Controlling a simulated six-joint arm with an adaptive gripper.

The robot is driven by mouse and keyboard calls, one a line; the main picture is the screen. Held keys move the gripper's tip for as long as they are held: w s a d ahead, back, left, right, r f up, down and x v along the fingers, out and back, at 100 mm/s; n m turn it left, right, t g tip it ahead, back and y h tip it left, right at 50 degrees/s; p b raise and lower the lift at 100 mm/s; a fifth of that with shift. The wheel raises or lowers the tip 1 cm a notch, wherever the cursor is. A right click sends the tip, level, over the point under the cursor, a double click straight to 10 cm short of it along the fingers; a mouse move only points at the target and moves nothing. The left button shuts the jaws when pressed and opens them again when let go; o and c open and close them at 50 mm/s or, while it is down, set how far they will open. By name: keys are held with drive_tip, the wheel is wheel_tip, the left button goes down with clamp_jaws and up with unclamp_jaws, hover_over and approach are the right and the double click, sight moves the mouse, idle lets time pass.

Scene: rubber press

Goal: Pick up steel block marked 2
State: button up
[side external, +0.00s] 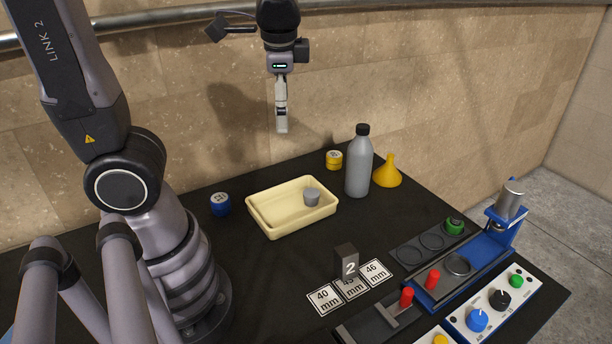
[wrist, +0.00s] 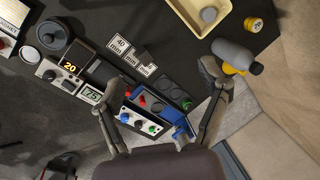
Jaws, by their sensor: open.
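The steel block marked 2 (side external: 346,261) is a small dark block with a white "2" on its front. It stands upright on the middle size card (side external: 352,288), between the 40 mm card (side external: 324,299) and the 46 mm card (side external: 375,272), and hides part of the middle card. In the wrist view the block (wrist: 147,58) is small and dark beside the cards, its number not readable. My gripper (side external: 282,131) hangs high above the back of the table, well above and behind the block. In the wrist view its fingers (wrist: 155,88) are wide apart with nothing held.
A cream tray (side external: 262,225) with a grey cylinder (side external: 311,197) stands behind the cards. A grey bottle (side external: 359,168) and yellow funnel (side external: 388,172) stand at the back. The blue press (side external: 482,252) and control box (side external: 497,302) are at right. Black table is clear left of the cards.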

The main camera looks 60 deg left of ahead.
drive_tip(key=w+d+f+m+g+y, duration=0.1)
drive_tip(key=w+d+f+m+y, duration=0.55)
drive_tip(key=f, duration=0.45)
drive_tip(key=m+t+y, duration=0.3)
drive_tip(key=m+t, duration=0.2)
drive_tip(key=m, duration=0.6)
approach(343, 249)
drive_tip(key=shift+n, duration=0.25)
drive_tip(key=x, duration=0.6)
drive_tip(key=shift+w+f, duration=0.15)
drive_tip(key=shift+f, duration=0.15)
drive_tip(key=shift+x, duration=2.75)
drive_tip(key=shift+f, duration=0.15)
drive_tip(key=shift+d, duration=0.1)
drive_tip(key=shift+c, duration=0.4)
drive_tip(key=c, duration=1.2)
